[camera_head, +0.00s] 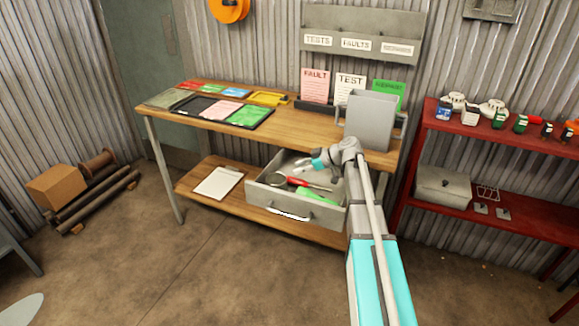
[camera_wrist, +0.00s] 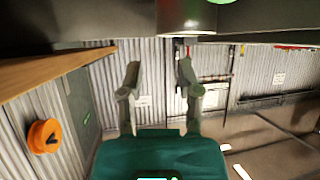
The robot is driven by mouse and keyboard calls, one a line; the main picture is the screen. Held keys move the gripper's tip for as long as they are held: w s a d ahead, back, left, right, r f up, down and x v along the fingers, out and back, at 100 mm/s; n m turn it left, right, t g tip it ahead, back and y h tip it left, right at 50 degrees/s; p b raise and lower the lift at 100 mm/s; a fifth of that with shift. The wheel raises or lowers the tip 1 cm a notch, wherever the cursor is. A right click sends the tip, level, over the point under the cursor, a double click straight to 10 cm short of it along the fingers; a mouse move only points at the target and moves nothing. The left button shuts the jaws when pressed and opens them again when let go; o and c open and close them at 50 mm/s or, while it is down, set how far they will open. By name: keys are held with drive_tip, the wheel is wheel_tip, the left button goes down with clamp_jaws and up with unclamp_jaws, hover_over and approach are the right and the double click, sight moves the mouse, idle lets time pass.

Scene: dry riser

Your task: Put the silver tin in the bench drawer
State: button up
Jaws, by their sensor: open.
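The bench drawer (camera_head: 312,217) is pulled open under the bench top. Inside it lie a round grey thing (camera_head: 277,181), a red-handled tool (camera_head: 300,182) and a green item (camera_head: 316,197). My gripper (camera_head: 318,163) is over the drawer's back part, pointing left. In the wrist view its two fingers (camera_wrist: 160,72) are apart with nothing between them. A rounded silver thing, perhaps the silver tin (camera_wrist: 180,15), shows at the top edge of the wrist view, beyond the fingertips and partly cut off. I cannot clearly make out the tin in the head view.
The wooden bench (camera_head: 300,135) carries trays, cards and a grey upright holder (camera_head: 371,120) close to my arm. A clipboard (camera_head: 218,183) lies on the lower shelf. A red rack (camera_head: 500,145) with a grey box (camera_head: 443,187) stands right.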

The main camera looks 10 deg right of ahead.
drive_tip(key=shift+p+v, duration=0.6)
drive_tip(key=shift+v, duration=1.25)
drive_tip(key=shift+c, duration=0.3)
